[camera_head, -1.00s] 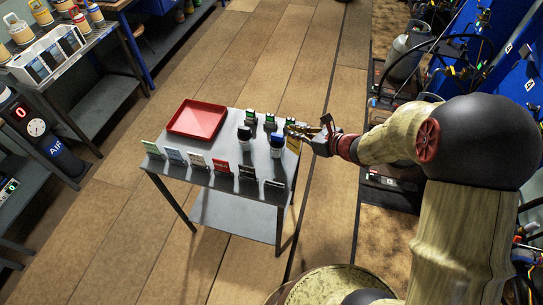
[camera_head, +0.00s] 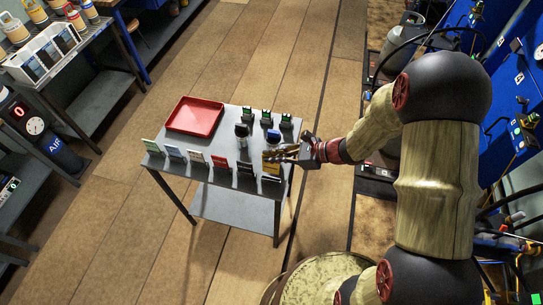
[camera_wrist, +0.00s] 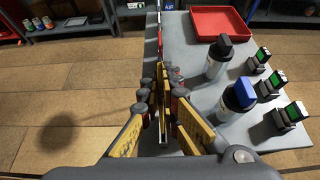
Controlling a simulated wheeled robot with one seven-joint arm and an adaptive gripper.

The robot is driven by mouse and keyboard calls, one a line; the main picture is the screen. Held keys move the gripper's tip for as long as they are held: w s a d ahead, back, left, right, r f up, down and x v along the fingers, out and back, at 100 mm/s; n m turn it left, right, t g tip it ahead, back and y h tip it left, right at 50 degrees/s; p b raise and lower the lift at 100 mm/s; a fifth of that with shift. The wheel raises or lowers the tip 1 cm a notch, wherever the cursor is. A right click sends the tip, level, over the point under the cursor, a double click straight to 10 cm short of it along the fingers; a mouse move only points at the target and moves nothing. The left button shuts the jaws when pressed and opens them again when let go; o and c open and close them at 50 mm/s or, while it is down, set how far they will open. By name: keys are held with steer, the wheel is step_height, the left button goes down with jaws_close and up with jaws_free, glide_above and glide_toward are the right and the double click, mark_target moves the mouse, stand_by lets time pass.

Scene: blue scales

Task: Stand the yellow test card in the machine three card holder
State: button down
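The yellow test card (camera_head: 270,163) is upright at the right end of the row of card holders along the table's front edge. My gripper (camera_head: 287,154) reaches it from the right and is shut on it. In the wrist view the fingers (camera_wrist: 163,95) close on the thin card, which is seen edge-on. The end holder (camera_head: 271,179) is directly below the card. I cannot tell whether the card's lower edge is inside its slot. No machine number on the holder is readable.
Holders with green (camera_head: 151,147), blue (camera_head: 174,153), white (camera_head: 197,158), red (camera_head: 220,163) and black (camera_head: 245,170) cards run leftward. Behind stand a black-capped bottle (camera_head: 242,134), a blue-capped bottle (camera_head: 273,138), small green-screened devices (camera_head: 267,118) and a red tray (camera_head: 195,117).

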mark_target(272, 170)
steer(key=shift+f+b, duration=2.5)
steer(key=shift+f, duration=0.75)
steer(key=shift+f+b, duration=0.7)
steer(key=shift+f, duration=0.2)
steer(key=c, duration=2)
jaws_free()
steer(key=shift+o, duration=0.2)
steer(key=shift+d, duration=0.1)
steer(key=v, duration=1.2)
steer(key=shift+f, duration=0.1)
